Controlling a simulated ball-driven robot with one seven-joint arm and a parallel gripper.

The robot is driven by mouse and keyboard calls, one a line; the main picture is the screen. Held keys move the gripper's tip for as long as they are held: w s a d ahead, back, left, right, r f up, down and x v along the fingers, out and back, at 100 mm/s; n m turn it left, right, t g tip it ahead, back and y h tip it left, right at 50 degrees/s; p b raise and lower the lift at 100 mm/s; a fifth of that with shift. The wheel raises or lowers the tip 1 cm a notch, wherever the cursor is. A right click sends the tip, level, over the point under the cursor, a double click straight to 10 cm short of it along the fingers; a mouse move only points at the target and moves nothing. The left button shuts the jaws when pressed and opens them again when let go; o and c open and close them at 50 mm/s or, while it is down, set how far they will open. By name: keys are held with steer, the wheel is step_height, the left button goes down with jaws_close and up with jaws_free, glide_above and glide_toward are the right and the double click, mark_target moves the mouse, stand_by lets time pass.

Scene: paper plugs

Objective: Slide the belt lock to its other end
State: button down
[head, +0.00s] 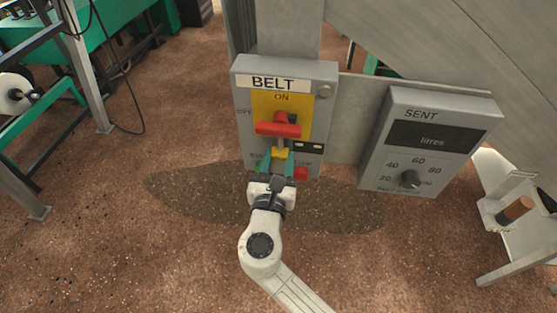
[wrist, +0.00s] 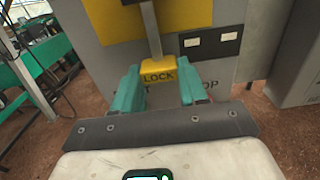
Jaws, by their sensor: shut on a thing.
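The belt panel (head: 326,125) is a grey box labelled BELT, with a yellow plate marked ON. A red T-shaped handle (head: 279,129) stands in its middle. The belt lock (head: 279,153) is a small yellow block below the handle. In the wrist view, the lock (wrist: 158,75) reads LOCK and sits between my teal fingers, below a grey bar. My gripper (head: 276,161) is shut on the lock from the front; the wrist view shows its fingers (wrist: 158,88) on either side. The fingers partly cover the lettering on the panel's lower part.
A small dark strip with two light marks (head: 309,147) and a red button (head: 301,173) are right of the lock. The SENT box (head: 450,150) with a dial stands further right. Green machinery (head: 95,45) is at left. Open floor lies in front.

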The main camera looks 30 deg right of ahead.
steer(key=shift+r+p, duration=0.55)
steer(key=shift+r, duration=0.4)
steer(key=c, duration=0.6)
jaws_free()
steer(key=b+v, duration=0.1)
steer(key=v, duration=0.9)
steer(key=shift+s+a, duration=0.25)
steer(key=shift+s, duration=0.05)
steer(key=shift+d, duration=0.1)
